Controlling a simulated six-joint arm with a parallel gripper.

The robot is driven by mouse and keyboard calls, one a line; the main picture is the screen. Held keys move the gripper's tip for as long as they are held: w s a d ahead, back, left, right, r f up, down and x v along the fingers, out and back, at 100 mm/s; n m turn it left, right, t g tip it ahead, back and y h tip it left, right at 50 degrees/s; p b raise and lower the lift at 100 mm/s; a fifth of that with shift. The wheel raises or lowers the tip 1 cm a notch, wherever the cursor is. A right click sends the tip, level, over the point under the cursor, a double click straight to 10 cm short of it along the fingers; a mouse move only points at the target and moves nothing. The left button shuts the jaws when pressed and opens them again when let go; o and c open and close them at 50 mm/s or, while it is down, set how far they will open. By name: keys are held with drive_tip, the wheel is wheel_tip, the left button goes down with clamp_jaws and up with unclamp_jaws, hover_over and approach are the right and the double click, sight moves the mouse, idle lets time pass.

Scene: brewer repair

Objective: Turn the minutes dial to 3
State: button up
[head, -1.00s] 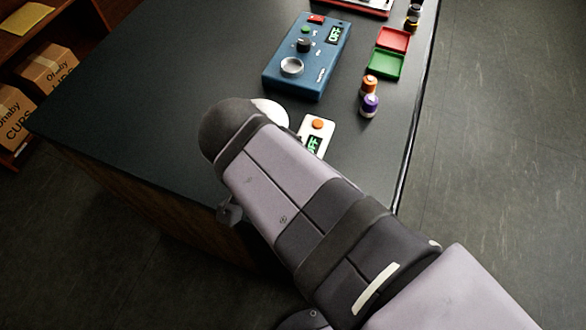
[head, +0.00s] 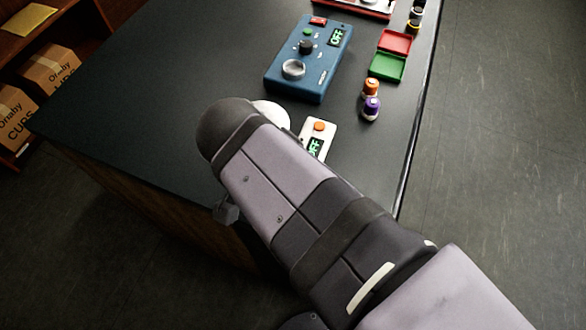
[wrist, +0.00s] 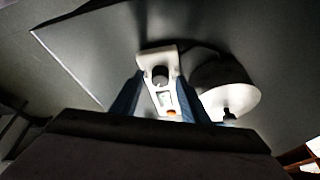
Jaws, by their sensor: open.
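A white timer (head: 317,137) lies on the dark table with an orange button and a green OFF display. In the wrist view the timer (wrist: 152,58) also shows a round black dial (wrist: 160,74), the likely minutes dial; its markings are too small to read. My gripper (wrist: 160,77) is open, with one blue finger on each side of the timer in that view. The dial appears between the fingertips; I cannot tell whether they touch it. In the head view my arm covers the gripper and the dial's end of the timer.
A white round object (wrist: 225,88) stands close beside the timer, partly behind my arm in the head view. A blue control box (head: 308,60) is farther back. Orange and purple bottles (head: 371,107) and red and green trays (head: 388,66) are near the right edge.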

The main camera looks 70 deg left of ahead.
drive_tip(key=v, duration=0.7)
drive_tip(key=shift+r, duration=0.2)
drive_tip(key=w+d+f+h, duration=0.1)
drive_tip(key=w+d, duration=0.2)
drive_tip(key=w, duration=0.3)
drive_tip(key=w+d+f+p, duration=0.1)
drive_tip(key=w+d+f, duration=0.1)
drive_tip(key=w, duration=0.5)
drive_tip(key=w+d+f+m+g+h+p, duration=0.1)
drive_tip(key=w+d, duration=0.3)
drive_tip(key=w, duration=0.3)
drive_tip(key=shift+d+f+h, duration=0.3)
drive_tip(key=shift+d, duration=0.05)
drive_tip(key=w+d+f+m+g+p, duration=0.15)
drive_tip(key=w+d, duration=0.25)
drive_tip(key=d, duration=0.6)
drive_tip(key=w+d+f+m+g+p, duration=0.1)
drive_tip(key=w+d+f+p, duration=0.2)
drive_tip(key=d, duration=0.7)
drive_tip(key=s+d+f, duration=0.1)
drive_tip(key=d, duration=0.5)
drive_tip(key=s+d+f+m, duration=0.1)
drive_tip(key=d+f, duration=0.1)
drive_tip(key=d, duration=0.4)
drive_tip(key=shift+s+p, duration=0.3)
drive_tip(key=shift+p, duration=0.1)
